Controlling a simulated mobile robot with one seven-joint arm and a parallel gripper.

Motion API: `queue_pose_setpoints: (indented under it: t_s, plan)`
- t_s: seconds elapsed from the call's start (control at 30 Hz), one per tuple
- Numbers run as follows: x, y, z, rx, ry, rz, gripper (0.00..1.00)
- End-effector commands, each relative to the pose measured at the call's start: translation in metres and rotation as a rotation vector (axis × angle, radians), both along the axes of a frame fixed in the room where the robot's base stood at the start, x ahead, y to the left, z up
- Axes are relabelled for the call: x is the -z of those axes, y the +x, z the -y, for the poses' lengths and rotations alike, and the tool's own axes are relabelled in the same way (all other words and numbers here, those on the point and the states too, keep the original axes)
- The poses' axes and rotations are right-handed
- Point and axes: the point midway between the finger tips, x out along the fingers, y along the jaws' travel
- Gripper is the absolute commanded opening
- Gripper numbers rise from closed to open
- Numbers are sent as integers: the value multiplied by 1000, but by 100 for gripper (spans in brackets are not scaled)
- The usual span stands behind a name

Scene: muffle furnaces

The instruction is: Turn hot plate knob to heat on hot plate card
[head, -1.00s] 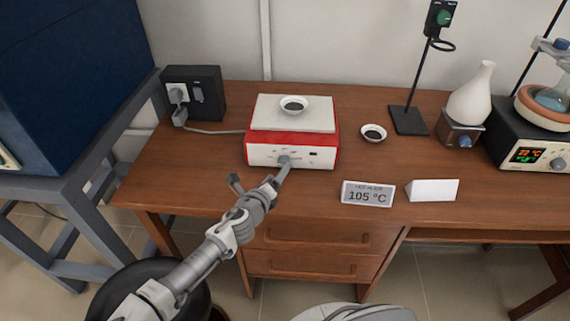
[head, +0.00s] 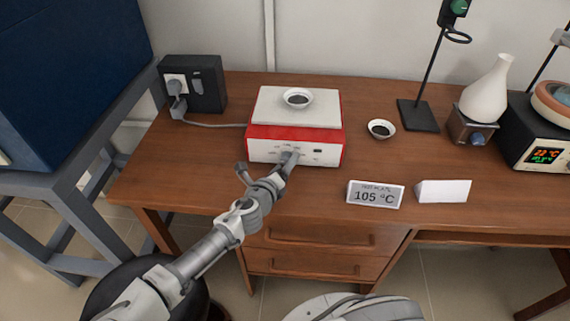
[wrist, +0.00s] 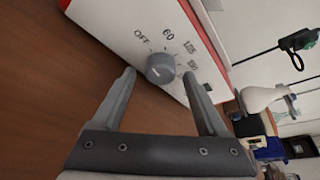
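The hot plate (head: 262,133) is a red box with a white top and white front panel, on the wooden desk. Its round grey knob (wrist: 160,68) sits on the front panel, with OFF, 60 and further marks around it. A pale pointer line shows on the knob, but its exact setting is hard to tell. My gripper (wrist: 160,74) is open, with one finger on each side of the knob and gaps showing. In the head view my gripper (head: 290,160) is at the panel and mostly hides the knob. The hot plate card (head: 375,195) reads 105 °C.
A dish (head: 298,98) of dark material sits on the hot plate, and another dish (head: 381,129) stands to its right. A blank white card (head: 443,191) is beside the hot plate card. A black socket box (head: 205,84) is at the left. The desk front is clear.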

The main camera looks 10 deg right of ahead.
Motion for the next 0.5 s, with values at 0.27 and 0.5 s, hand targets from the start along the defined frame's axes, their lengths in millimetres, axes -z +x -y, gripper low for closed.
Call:
queue_pose_setpoints:
  t_s: [0.27,0.5]
  plan:
    - [0,0,0,0,0,0,26]
    - [0,0,0,0,0,0,0]
